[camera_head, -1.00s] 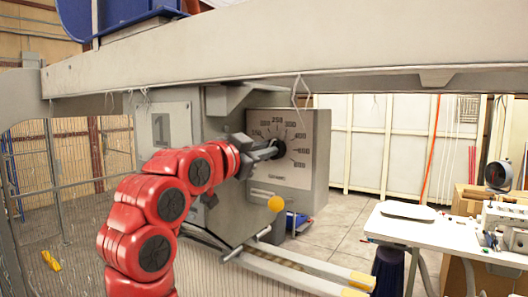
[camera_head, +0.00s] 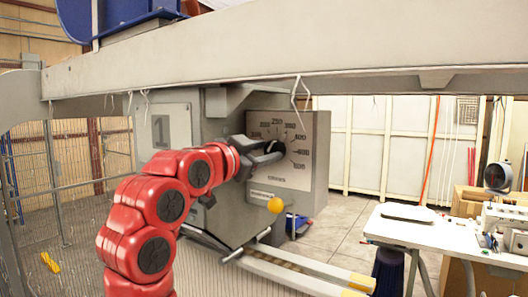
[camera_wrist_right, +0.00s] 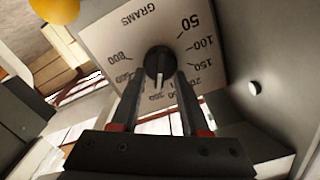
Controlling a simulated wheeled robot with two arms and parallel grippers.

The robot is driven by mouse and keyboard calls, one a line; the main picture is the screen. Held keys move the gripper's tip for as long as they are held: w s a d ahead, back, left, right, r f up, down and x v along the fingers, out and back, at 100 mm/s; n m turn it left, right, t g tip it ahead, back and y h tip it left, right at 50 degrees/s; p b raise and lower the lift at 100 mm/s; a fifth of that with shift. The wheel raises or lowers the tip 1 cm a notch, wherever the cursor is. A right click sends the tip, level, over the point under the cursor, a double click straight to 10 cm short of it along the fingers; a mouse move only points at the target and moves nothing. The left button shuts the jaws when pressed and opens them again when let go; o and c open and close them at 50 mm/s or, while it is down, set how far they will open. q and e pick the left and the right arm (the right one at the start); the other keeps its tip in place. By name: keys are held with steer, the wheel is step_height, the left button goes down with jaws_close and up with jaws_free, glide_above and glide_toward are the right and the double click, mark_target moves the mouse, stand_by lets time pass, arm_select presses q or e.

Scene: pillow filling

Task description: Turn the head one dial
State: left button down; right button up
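The head one machine (camera_head: 222,190) is a grey box with a "1" plate (camera_head: 167,131) on its side. Its light dial face (camera_head: 290,172), marked in grams, carries a dark round knob (camera_head: 272,147). In the right wrist view the black knob (camera_wrist_right: 158,62) has a pale pointer line. My right gripper (camera_head: 274,152) is at the dial, its fingers spread. In the right wrist view the right gripper (camera_wrist_right: 158,74) is open, its fingertips on either side of the knob with visible gaps. My left gripper is not in view.
A grey beam (camera_head: 300,45) runs across above the machine. A white table (camera_head: 440,232) with equipment stands at the right. Wire fencing (camera_head: 75,175) is at the left. Open floor (camera_head: 340,225) lies between machine and table.

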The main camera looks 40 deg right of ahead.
steer(key=shift+s+a+f+b, duration=0.15)
steer(key=shift+a+b, duration=0.15)
steer(key=shift+a, duration=0.1)
steer(key=b+v, duration=0.5)
steer(key=v, duration=1.1)
steer(key=shift+s+a+b, duration=0.15)
steer(key=shift+a+b, duration=0.1)
steer(key=shift+b, duration=0.1)
